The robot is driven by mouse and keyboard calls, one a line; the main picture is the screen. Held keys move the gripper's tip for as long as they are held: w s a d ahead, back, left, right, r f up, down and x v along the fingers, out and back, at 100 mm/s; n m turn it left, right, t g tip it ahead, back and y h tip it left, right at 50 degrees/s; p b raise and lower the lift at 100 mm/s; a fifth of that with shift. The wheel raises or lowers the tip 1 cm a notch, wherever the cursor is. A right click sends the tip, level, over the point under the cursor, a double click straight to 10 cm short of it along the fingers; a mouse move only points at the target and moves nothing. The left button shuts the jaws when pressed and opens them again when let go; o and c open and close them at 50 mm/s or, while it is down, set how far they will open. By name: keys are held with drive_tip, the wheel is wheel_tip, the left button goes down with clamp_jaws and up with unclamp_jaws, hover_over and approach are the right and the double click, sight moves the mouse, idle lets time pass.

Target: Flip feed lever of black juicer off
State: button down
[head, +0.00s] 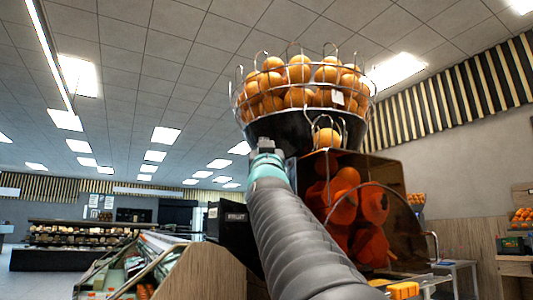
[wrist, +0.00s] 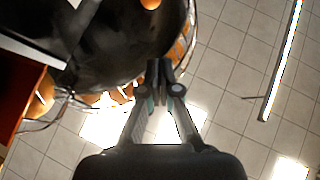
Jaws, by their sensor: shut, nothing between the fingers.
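The juicer (head: 400,165) stands right of centre in the head view, with a dark see-through front cover over orange pressing drums. Its black feed bowl (head: 290,130) sits on top under a wire basket (head: 238,105) full of oranges. In the wrist view the black bowl (wrist: 115,45) fills the upper left. My gripper (head: 266,146) is raised at the bowl's lower left side in the head view. In the wrist view my gripper (wrist: 160,68) is shut and empty, its tips overlapping the bowl's edge; I cannot tell whether they touch. I cannot make out the feed lever; my arm hides part of the juicer.
A dark box (head: 228,222) is left of my arm. A slanted display case (head: 150,262) stands at lower left. A side table (head: 455,264) is right of the juicer. The space left of the bowl is open up to the tiled ceiling.

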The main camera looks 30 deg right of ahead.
drive_tip(key=s+a+f+b, duration=0.2)
drive_tip(key=s+a+f, duration=0.1)
drive_tip(key=s, duration=0.5)
drive_tip(key=shift+a+f, duration=0.15)
drive_tip(key=shift+f, duration=0.05)
drive_tip(key=shift+s, duration=0.15)
